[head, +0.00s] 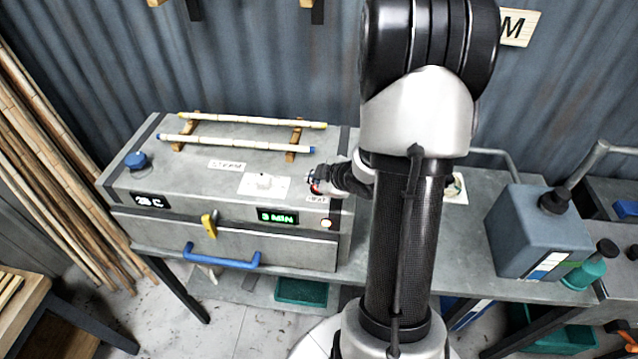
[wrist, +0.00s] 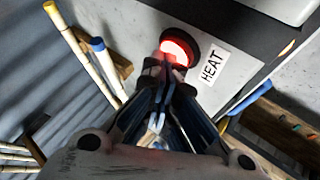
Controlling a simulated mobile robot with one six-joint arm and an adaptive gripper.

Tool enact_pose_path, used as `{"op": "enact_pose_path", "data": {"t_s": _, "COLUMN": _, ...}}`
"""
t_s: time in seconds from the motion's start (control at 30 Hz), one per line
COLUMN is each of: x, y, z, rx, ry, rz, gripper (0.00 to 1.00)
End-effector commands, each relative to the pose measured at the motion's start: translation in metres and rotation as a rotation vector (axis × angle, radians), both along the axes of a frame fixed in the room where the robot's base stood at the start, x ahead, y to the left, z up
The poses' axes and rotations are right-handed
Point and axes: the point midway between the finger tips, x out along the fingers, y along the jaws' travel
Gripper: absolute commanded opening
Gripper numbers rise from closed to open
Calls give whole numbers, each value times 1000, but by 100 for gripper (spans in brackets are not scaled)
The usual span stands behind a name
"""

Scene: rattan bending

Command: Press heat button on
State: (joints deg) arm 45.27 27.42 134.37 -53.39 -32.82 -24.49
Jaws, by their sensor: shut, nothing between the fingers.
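The heat button is a round red button (wrist: 177,47) in a dark ring, glowing bright red in the wrist view beside a white label reading HEAT (wrist: 212,66). It sits on top of the grey steam box (head: 215,184), near the box's right end. My gripper (wrist: 166,64) is shut and empty, its fingertips at the near edge of the button and partly covering it. They seem to touch it, but how far it is pressed cannot be told. In the head view my gripper (head: 316,181) is over the button, which is mostly hidden.
Two rattan poles (head: 236,143) lie on wooden rests on the box. A blue knob (head: 136,160) is at the left. The front has a green display (head: 278,217) reading 3 MIN, a yellow latch (head: 209,224) and a blue handle (head: 220,258). A grey-blue canister (head: 528,235) stands right.

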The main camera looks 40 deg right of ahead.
Motion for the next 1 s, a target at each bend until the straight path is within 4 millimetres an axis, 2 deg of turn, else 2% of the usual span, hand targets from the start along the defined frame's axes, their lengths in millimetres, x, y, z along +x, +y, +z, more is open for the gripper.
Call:
{"op": "enact_pose_path", "data": {"t_s": 0.47, "x": 0, "y": 0, "z": 10, "rx": -1, "ry": -1, "rz": -1, "gripper": 0}}
{"op": "enact_pose_path", "data": {"t_s": 1.0, "x": 0, "y": 0, "z": 63, "rx": -1, "ry": -1, "rz": -1, "gripper": 0}}
